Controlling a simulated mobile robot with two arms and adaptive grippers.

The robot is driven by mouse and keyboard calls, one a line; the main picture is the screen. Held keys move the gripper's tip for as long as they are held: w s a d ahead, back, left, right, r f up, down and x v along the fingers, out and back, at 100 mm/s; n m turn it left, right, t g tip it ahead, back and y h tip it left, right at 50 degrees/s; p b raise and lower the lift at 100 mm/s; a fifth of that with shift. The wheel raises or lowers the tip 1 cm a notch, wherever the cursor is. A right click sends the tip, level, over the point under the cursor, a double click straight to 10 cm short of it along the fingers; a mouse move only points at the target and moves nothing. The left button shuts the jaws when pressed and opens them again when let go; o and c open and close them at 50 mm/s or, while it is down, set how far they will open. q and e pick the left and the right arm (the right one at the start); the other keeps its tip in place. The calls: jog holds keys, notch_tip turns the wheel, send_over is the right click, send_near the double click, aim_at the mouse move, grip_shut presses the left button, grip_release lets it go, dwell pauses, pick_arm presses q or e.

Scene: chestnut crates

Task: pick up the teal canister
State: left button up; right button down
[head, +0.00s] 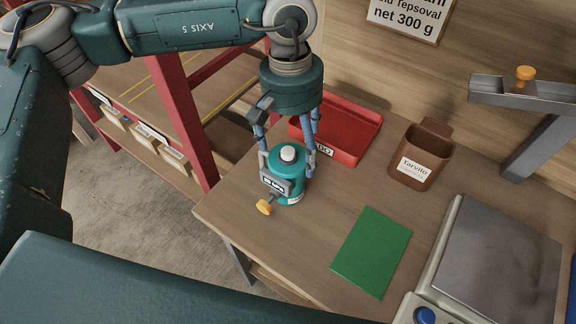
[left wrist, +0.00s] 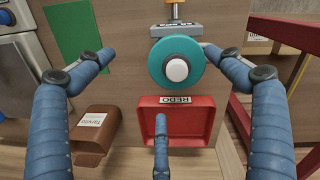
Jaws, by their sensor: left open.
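The teal canister (head: 289,164) with a white cap stands upright on the wooden bench near its left corner. My left gripper (head: 288,171) points down over it, open, with blue fingers on either side of the canister. In the left wrist view the canister (left wrist: 160,62) lies between the spread fingertips (left wrist: 157,53), nearer the right one. A third finger shows below it. I cannot tell whether any finger touches it. A grey piece with a label and a yellow knob (head: 264,207) sit at its front. My right gripper is out of view.
A red tray (head: 363,127) lies just behind the canister. A brown bin (head: 408,150) stands to its right. A green sheet (head: 371,251) and a scale (head: 497,262) lie further right. A red frame (head: 183,125) with shelves stands left of the bench.

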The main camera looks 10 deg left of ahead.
aim_at(287, 152)
pick_arm(q)
jog(key=shift+w+a+r+y, duration=0.15)
jog(key=shift+w+a, duration=0.05)
jog(key=shift+a, duration=0.25)
jog(key=shift+w+a+r+y, duration=0.1)
jog(key=shift+w+a+y, duration=0.1)
jog(key=shift+a, duration=0.25)
jog(key=shift+a+f, duration=0.2)
jog(key=shift+f, duration=0.05)
notch_tip(287, 152, down, 5)
jog(key=shift+d+r+p, duration=0.1)
jog(key=shift+r+p, duration=0.1)
jog(key=shift+p, duration=0.65)
notch_tip(287, 152, down, 5)
jog(key=p, duration=0.3)
jog(key=shift+d+r, duration=0.1)
jog(key=shift+w+f, duration=0.1)
jog(key=shift+f, duration=0.25)
jog(key=c, duration=1.7)
jog(key=shift+c, duration=0.2)
jog(key=shift+r, duration=0.1)
